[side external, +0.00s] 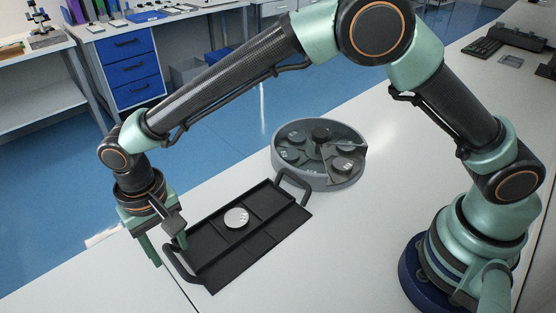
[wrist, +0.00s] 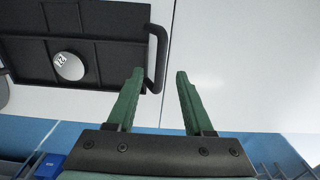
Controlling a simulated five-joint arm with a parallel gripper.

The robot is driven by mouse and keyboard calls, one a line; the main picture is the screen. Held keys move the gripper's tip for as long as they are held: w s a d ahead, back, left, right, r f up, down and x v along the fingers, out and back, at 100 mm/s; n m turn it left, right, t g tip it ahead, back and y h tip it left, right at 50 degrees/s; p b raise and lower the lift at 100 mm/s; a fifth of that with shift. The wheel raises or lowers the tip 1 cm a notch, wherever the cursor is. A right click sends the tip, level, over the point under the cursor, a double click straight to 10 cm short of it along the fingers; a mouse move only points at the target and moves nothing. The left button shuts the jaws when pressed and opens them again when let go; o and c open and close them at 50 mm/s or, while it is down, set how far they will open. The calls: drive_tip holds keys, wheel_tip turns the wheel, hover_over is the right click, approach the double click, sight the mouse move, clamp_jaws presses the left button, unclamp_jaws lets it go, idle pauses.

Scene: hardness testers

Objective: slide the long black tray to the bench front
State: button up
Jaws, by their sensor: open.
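The long black tray (side external: 270,212) lies on the white bench with a loop handle at each end. It is divided by low ribs, and a round silver disc (side external: 237,218) with dark markings rests in it. My gripper (side external: 168,252) is open and empty at the tray's left end, by the near handle (side external: 176,272). In the wrist view that handle (wrist: 161,58) appears between the tips of my gripper (wrist: 160,73), with the tray (wrist: 105,30) to the left. I cannot tell whether the fingers touch the handle.
A round grey divided tray (side external: 360,172) holding several discs stands close to the black tray's far handle. The bench edge and blue floor (side external: 60,180) lie beyond, to the left. Bare bench lies in front of the black tray.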

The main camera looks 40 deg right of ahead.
sight(173, 257)
drive_tip(key=shift+f, duration=2.3)
clamp_jaws()
